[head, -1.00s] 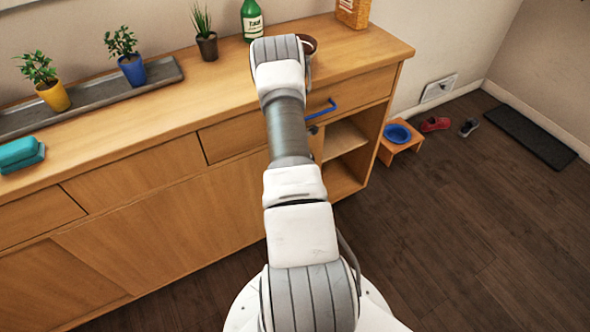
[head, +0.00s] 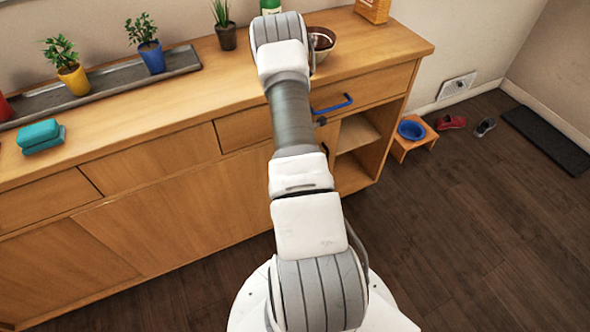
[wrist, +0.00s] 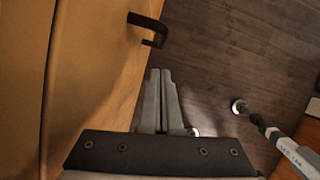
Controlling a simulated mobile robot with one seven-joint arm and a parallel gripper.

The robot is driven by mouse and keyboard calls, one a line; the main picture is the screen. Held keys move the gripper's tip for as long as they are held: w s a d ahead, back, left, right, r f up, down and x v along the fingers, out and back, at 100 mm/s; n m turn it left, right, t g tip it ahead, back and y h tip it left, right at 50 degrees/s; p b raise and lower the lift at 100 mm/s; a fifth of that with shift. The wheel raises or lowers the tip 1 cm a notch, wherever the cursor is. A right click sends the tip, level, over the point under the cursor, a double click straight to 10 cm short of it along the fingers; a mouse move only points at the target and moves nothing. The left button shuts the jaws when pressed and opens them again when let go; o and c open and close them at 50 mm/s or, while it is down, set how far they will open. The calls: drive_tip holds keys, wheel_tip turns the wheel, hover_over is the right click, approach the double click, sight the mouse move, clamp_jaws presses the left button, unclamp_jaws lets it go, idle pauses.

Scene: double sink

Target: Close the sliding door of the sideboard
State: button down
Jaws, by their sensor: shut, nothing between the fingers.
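The wooden sideboard (head: 120,160) runs along the wall in the head view. Its right end shows an open compartment (head: 357,150) with a shelf inside. A front panel (head: 165,215) covers the lower part left of my arm; my arm hides where the panel ends. In the wrist view my gripper (wrist: 160,75) is shut and empty, beside a wooden face (wrist: 90,70) on the left. A dark handle (wrist: 156,32) sticks out from that wood, ahead of the fingertips and apart from them. I cannot tell which part carries it. My arm hides the gripper in the head view.
A blue drawer handle (head: 332,104) sticks out above the compartment. A small stool (head: 412,143) with a blue bowl (head: 411,130) stands right of the sideboard. Potted plants and a brown bowl (head: 321,42) stand on top. The dark floor (head: 480,220) at right is open.

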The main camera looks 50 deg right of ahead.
drive_tip(key=a+f+g+h+b, duration=0.1)
drive_tip(key=a+f+h+b, duration=0.15)
drive_tip(key=a, duration=0.75)
drive_tip(key=d+f+h+b, duration=0.1)
drive_tip(key=d+f+b, duration=0.1)
drive_tip(key=d+b, duration=0.2)
drive_tip(key=d+f+h+b, duration=0.1)
drive_tip(key=d+f+b, duration=0.2)
drive_tip(key=d, duration=0.5)
drive_tip(key=shift+s+d+b, duration=0.2)
drive_tip(key=shift+d+b, duration=0.05)
drive_tip(key=shift+b, duration=0.2)
